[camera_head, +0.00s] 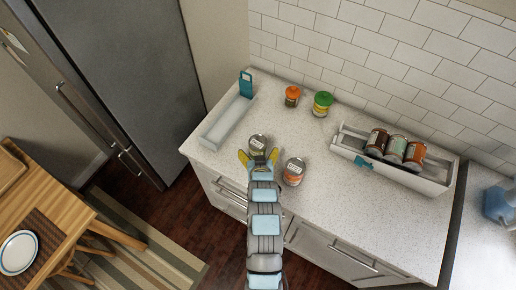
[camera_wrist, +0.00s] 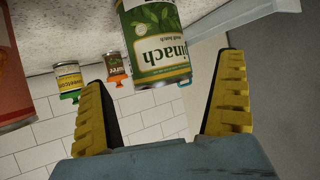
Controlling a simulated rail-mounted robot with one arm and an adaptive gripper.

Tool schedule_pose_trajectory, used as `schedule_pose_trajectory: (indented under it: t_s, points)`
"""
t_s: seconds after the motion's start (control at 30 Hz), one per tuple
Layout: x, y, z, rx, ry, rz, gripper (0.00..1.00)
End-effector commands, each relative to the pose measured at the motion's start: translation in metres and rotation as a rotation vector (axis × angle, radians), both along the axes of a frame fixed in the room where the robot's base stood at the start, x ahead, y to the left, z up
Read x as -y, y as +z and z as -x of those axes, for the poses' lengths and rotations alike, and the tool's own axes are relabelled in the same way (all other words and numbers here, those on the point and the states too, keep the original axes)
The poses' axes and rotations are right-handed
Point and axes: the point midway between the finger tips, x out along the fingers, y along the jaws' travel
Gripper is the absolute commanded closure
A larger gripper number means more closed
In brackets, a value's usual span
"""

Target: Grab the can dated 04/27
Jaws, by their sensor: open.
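A spinach can (camera_head: 257,142) with a green and white label stands on the speckled counter. My gripper (camera_head: 258,156) is open and points at it from the front. In the upside-down wrist view the spinach can (camera_wrist: 155,40) shows ahead, between the directions of the two yellow fingers, with no clear contact. A second can (camera_head: 293,172) with an orange-red label stands just right of my gripper; part of a red can (camera_wrist: 14,70) shows at the wrist view's left edge. Three more cans (camera_head: 395,148) lie in a white tray (camera_head: 431,184). No date is readable on any can.
A jar with an orange lid (camera_head: 292,92) and a jar with a green lid (camera_head: 323,98) stand near the tiled wall. An empty-looking white tray (camera_head: 224,124) is at the counter's left. A fridge (camera_head: 150,70) stands left.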

Motion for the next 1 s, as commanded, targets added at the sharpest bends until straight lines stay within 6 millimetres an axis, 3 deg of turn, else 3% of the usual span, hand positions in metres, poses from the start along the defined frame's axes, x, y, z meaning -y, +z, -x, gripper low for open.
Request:
schedule_pose_trajectory:
  t_s: [0.6, 0.93, 1.0]
  points:
    - [-0.001, -0.019, -0.041, -0.003, 0.0, 0.0, 0.0]
    - [-0.001, -0.022, -0.044, -0.001, 0.0, 0.0, 0.0]
    - [-0.001, -0.022, -0.044, -0.001, 0.0, 0.0, 0.2]
